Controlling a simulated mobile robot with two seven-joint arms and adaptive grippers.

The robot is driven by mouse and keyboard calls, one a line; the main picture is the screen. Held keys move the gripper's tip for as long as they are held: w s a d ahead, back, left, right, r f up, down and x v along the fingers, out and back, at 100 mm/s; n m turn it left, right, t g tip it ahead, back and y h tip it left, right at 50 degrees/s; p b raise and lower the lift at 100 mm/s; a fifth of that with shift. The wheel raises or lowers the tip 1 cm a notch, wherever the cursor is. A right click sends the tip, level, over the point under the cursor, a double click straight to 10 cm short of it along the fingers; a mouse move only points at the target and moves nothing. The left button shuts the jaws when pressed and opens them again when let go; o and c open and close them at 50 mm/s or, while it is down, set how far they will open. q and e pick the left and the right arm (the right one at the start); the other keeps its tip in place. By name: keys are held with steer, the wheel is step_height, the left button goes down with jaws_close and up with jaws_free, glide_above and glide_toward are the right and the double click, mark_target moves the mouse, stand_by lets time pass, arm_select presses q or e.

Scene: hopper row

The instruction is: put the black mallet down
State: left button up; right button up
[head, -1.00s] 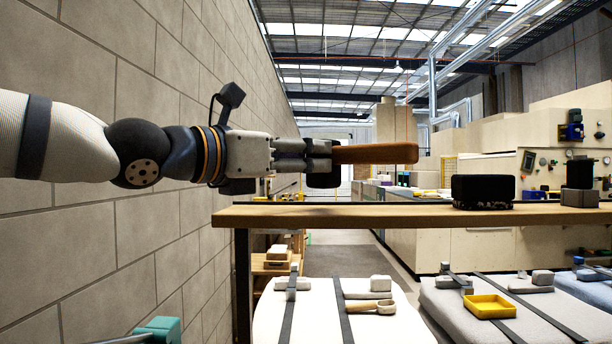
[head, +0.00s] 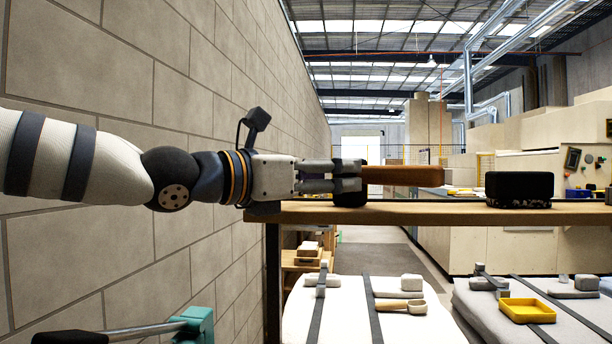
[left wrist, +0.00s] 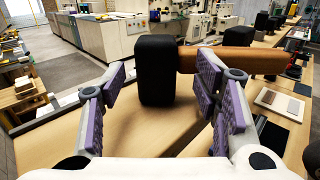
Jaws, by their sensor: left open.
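The black mallet has a dark block head (head: 350,192) and a brown wooden handle (head: 402,175). In the left wrist view its head (left wrist: 158,72) stands on the wooden shelf (left wrist: 120,140), with the handle (left wrist: 250,60) level and pointing right. My left gripper (head: 335,180) is at the shelf's left end, beside the mallet head. In the left wrist view its fingers (left wrist: 168,98) are spread wide, with the head between and just beyond them. The right finger covers part of the handle. My right gripper is not in view.
A black block (head: 518,188) stands on the shelf (head: 450,211) to the right. Below are padded surfaces with straps and a yellow tray (head: 526,311). A block wall (head: 120,90) runs along the left. A teal object (head: 195,325) is at the lower left.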

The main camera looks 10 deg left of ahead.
arm_select(q)
steer(key=v, duration=1.1)
steer(key=shift+s, duration=0.15)
